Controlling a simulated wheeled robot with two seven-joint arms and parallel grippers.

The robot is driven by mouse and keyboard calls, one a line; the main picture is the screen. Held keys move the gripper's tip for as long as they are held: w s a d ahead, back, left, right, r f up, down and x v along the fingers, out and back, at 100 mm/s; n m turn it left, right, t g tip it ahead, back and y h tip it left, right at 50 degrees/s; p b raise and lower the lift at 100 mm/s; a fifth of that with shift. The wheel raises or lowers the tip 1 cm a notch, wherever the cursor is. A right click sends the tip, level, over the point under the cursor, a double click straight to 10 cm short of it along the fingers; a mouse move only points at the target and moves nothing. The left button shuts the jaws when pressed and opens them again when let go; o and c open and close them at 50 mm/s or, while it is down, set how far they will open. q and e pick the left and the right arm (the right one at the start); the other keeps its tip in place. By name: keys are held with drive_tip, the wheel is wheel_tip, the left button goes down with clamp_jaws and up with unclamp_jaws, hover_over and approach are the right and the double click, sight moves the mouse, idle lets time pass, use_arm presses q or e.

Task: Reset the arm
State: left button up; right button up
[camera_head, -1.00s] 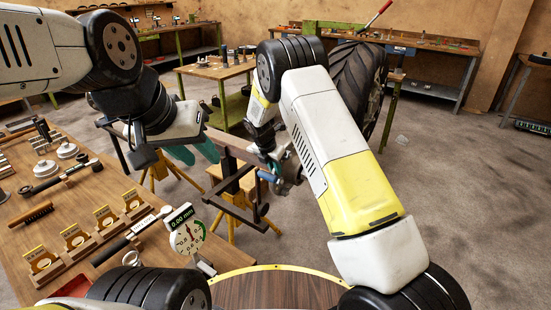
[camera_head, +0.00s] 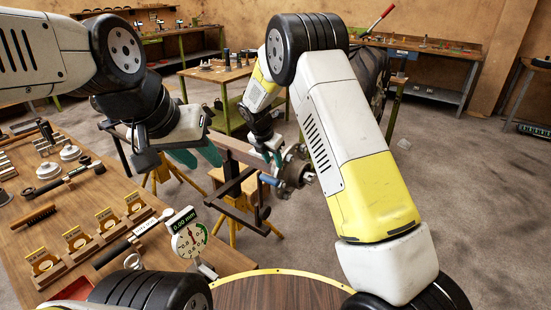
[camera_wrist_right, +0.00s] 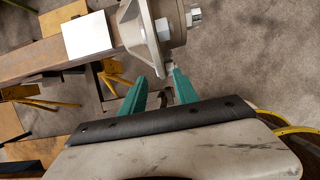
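The axle beam (camera_head: 232,148) rests on yellow stands in the middle of the head view, with a metal hub (camera_head: 296,172) at its near right end. The hub's flange and studs show close up in the right wrist view (camera_wrist_right: 152,32). My right gripper (camera_wrist_right: 160,77) has its two green fingers apart just below the hub, with nothing seen between them; whether a fingertip touches the hub I cannot tell. In the head view the right gripper (camera_head: 273,156) is partly hidden beside the hub. My left gripper (camera_head: 196,157) hangs above the far side of the workbench, its green fingers apart and empty.
The wooden workbench (camera_head: 75,215) at left carries a dial gauge (camera_head: 188,236), bearings in holders and tools. A large tyre (camera_head: 365,75) stands behind my right arm. A round table (camera_head: 275,292) is in front.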

drive_tip(key=shift+s+r, duration=0.1)
drive_tip(key=shift+r, duration=0.1)
drive_tip(key=s+d+r+m+y, duration=0.1)
drive_tip(key=s+d+r+m, duration=0.55)
drive_tip(key=r, duration=0.25)
drive_tip(key=s+d+r+m+y, duration=0.2)
drive_tip(key=s+d+r+m, duration=0.4)
drive_tip(key=r, duration=0.4)
drive_tip(key=s+d+r+m+t, duration=0.1)
drive_tip(key=s+d+r+m, duration=0.1)
drive_tip(key=s+m, duration=0.6)
drive_tip(key=s+d+r+m+t+y, duration=0.1)
drive_tip(key=s+r+m, duration=0.2)
drive_tip(key=s+m, duration=0.5)
drive_tip(key=shift+s+d+t+y, duration=0.3)
drive_tip(key=shift+s+d+t, duration=0.1)
drive_tip(key=shift+s, duration=3.5)
